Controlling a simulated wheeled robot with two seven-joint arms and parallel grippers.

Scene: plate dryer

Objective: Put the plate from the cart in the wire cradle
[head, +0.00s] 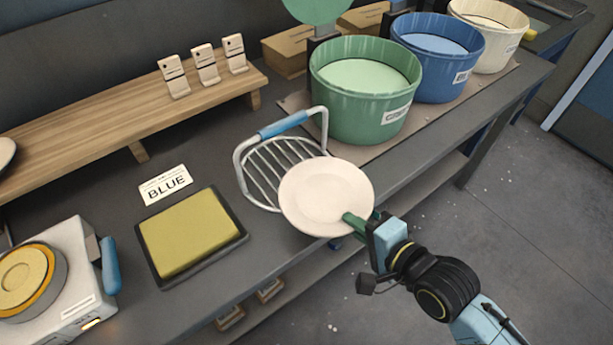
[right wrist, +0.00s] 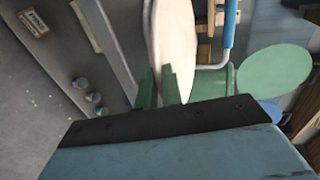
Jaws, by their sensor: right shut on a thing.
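A round cream plate (head: 322,192) is held by its near right rim in my right gripper (head: 357,222). In the right wrist view the plate (right wrist: 172,45) stands edge-up between the two green fingers of the gripper (right wrist: 165,88). The wire cradle (head: 262,172), with grey bars and a blue-wrapped handle (head: 284,124), sits on the dark bench. The plate is in front of the cradle in the head view and hides its right part. I cannot tell whether the two touch. The cart and my left gripper are not in view.
Green (head: 356,122), blue (head: 431,80) and cream (head: 486,48) tubs stand behind and right of the cradle. A yellow pad in a black tray (head: 192,233), a "BLUE" card (head: 166,186) and a white appliance (head: 78,268) lie left. A wooden shelf (head: 110,116) runs behind.

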